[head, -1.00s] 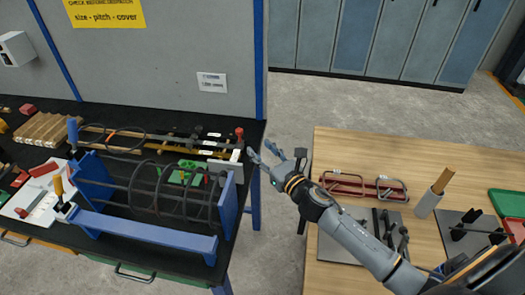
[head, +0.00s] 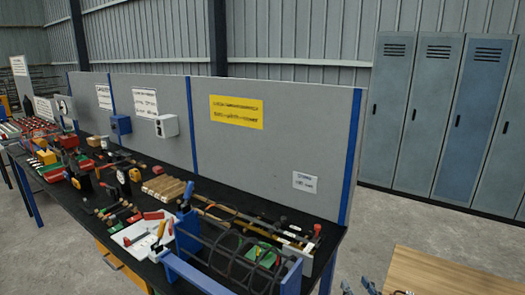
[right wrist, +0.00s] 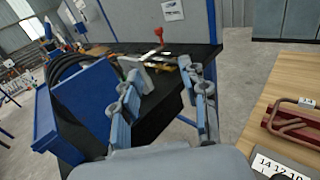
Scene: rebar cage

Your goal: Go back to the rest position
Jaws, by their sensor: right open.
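My right gripper (head: 357,286) shows only by its fingertips at the bottom edge of the head view, between the black bench and the wooden table. In the right wrist view the right gripper (right wrist: 160,78) is open, its two fingers apart with nothing between them. The rebar cage (head: 228,262) lies in its blue fixture (head: 186,271) on the bench, left of the gripper; its lower part is cut off. The blue fixture also shows in the right wrist view (right wrist: 78,110), beyond the fingers on the left. My left gripper is not in view.
The long black bench (head: 327,238) carries wooden blocks (head: 165,188), a white tray (head: 140,232) and several tools. A grey partition (head: 280,150) stands behind it. The wooden table (head: 440,272) is at the lower right, with a red bar rack (right wrist: 290,125). Bare floor lies between bench and lockers (head: 420,115).

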